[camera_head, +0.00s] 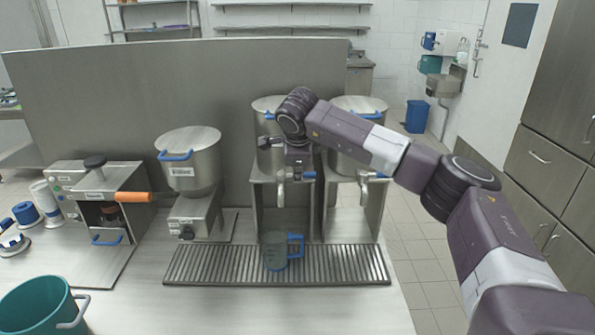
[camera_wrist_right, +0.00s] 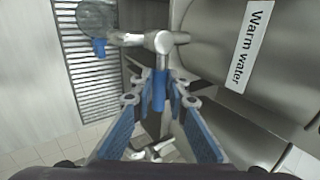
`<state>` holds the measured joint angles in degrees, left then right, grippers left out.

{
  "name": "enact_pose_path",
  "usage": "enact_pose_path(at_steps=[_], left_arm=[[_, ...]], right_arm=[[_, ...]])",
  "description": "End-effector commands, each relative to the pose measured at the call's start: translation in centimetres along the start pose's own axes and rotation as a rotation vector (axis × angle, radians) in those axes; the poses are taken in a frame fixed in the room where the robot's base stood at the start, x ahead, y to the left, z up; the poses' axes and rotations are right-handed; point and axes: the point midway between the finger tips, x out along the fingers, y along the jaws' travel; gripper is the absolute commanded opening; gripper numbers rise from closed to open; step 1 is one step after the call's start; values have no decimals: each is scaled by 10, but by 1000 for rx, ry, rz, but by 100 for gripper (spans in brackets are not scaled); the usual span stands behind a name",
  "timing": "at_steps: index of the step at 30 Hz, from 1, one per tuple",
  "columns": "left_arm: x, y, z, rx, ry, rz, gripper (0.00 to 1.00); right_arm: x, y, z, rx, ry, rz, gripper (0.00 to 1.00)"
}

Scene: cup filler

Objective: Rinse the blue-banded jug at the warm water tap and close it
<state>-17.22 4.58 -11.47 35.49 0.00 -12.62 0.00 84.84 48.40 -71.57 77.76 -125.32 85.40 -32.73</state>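The blue-banded jug (camera_head: 273,256) stands upright on the drip grate below the warm water tap (camera_head: 282,178), its blue handle to the right. In the right wrist view the jug (camera_wrist_right: 96,18) shows at the upper left, near the tap's spout. My right gripper (camera_head: 298,164) is at the tap. In the wrist view its open fingers (camera_wrist_right: 160,92) lie on either side of the tap's blue lever (camera_wrist_right: 159,92); contact is unclear. No water stream can be made out. My left gripper is not in view.
A second tap (camera_head: 364,184) stands to the right. The drip grate (camera_head: 345,265) is otherwise clear. A grinder (camera_head: 196,190), a machine with an orange-handled part (camera_head: 134,197), and a teal bucket (camera_head: 35,308) stand to the left. The front counter is free.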

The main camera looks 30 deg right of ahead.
Motion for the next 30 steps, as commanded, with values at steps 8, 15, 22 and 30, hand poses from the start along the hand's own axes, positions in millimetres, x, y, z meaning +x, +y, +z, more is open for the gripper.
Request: enact_pose_path(at_steps=[8,15,22,30], left_arm=[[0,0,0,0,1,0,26],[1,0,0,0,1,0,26],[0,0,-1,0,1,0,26],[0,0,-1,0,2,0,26]], right_arm=[[0,0,0,-1,-1,0,0],[-4,6,7,119,79,0,0],[-8,10,7,249,165,0,0],[-8,11,8,259,172,0,0]])
